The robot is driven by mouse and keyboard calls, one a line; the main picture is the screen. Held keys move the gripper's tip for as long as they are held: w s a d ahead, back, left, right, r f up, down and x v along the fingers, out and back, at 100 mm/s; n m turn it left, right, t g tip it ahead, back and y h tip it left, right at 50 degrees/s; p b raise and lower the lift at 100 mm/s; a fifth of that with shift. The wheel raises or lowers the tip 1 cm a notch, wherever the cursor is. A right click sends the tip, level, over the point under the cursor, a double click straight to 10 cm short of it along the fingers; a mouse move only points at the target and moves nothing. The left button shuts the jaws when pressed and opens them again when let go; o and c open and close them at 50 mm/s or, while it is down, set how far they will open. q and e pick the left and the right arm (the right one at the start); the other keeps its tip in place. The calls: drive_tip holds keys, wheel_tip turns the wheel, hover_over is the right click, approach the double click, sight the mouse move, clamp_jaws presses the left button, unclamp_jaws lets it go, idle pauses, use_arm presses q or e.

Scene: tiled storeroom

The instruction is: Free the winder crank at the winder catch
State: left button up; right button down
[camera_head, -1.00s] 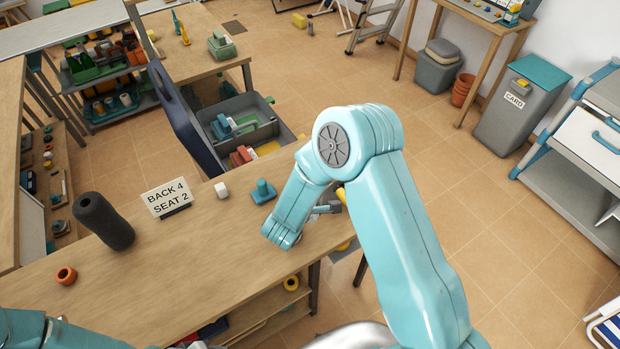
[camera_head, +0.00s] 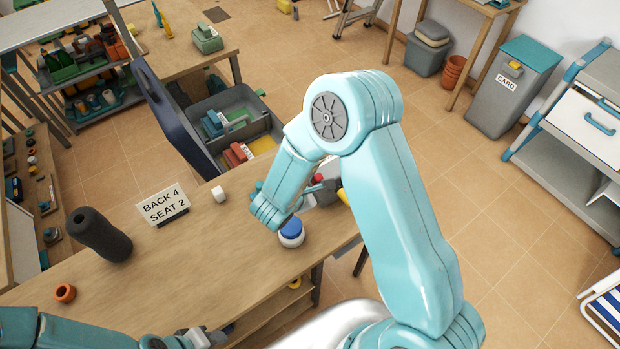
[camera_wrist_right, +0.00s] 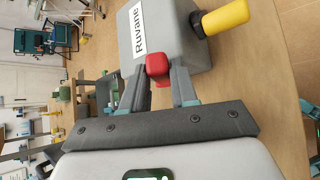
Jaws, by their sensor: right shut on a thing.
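In the right wrist view a grey winder box labelled "Ruvane" (camera_wrist_right: 180,45) stands on the wooden bench. Its crank has a yellow grip (camera_wrist_right: 225,17) on a dark arm, at the box's far right. The red catch (camera_wrist_right: 158,66) is at the box's near edge, between the fingertips of my right gripper (camera_wrist_right: 160,72), which is shut on it. In the head view my right arm hides most of the winder; the red catch (camera_head: 317,178) and yellow grip (camera_head: 342,195) just show. My left gripper (camera_head: 205,337) is at the bottom edge, partly cut off; its jaws are unclear.
A grey bin (camera_head: 238,120) is behind.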

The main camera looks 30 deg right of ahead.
idle(0.3)
drive_tip(key=c, duration=1)
unclamp_jaws()
drive_tip(key=shift+w, duration=0.15)
drive_tip(key=shift+o, duration=0.2)
drive_tip(key=v, duration=1.6)
drive_tip(key=shift+r, duration=0.2)
drive_tip(key=shift+w, duration=0.2)
drive_tip(key=shift+s+a, duration=0.15)
drive_tip(key=shift+a, duration=0.05)
